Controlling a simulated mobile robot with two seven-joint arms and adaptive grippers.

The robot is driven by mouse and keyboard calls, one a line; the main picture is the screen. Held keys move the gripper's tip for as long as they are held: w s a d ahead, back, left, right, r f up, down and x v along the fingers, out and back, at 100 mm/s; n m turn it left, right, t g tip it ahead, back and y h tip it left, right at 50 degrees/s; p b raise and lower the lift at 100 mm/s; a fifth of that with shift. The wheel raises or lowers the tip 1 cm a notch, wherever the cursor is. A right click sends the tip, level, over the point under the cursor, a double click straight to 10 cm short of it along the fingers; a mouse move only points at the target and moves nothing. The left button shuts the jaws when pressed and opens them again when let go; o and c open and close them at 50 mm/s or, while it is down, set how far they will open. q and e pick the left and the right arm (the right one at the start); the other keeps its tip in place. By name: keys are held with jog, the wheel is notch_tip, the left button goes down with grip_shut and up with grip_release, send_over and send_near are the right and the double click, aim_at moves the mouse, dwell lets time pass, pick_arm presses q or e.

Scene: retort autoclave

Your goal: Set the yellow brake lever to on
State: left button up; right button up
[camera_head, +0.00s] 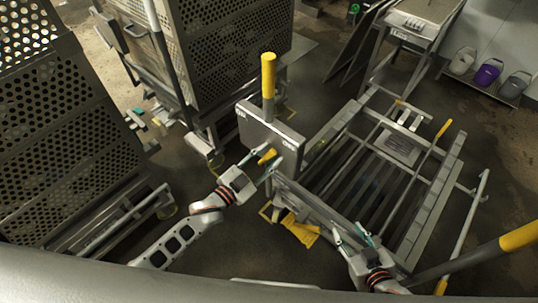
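A grey box-like plate (258,128) with small light labels at its left and right ends stands at the corner of a low metal frame. A short yellow lever (267,156) sticks out from its lower front. It appears to be the brake lever; the label text is too small to read. My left gripper (265,160) is at this lever, its teal-padded fingers apart on either side. I cannot tell whether they touch it. My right gripper (346,229) is open and empty by the front edge of the frame, apart from the lever.
A yellow-topped post (268,76) rises behind the plate. The slatted metal frame (455,160) fills the right middle. Perforated crates (70,130) stand at the left and top. A yellow-ended bar (518,238) crosses the lower right. A yellow pedal-like part (300,232) lies low near the frame corner.

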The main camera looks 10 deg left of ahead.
pick_arm(q)
jog(key=shift+s+a, duration=0.1)
jog(key=shift+s, duration=0.1)
jog(key=v, duration=1.1)
jog(key=shift+s+a, duration=0.15)
jog(key=shift+s, duration=0.1)
jog(key=shift+c, duration=0.3)
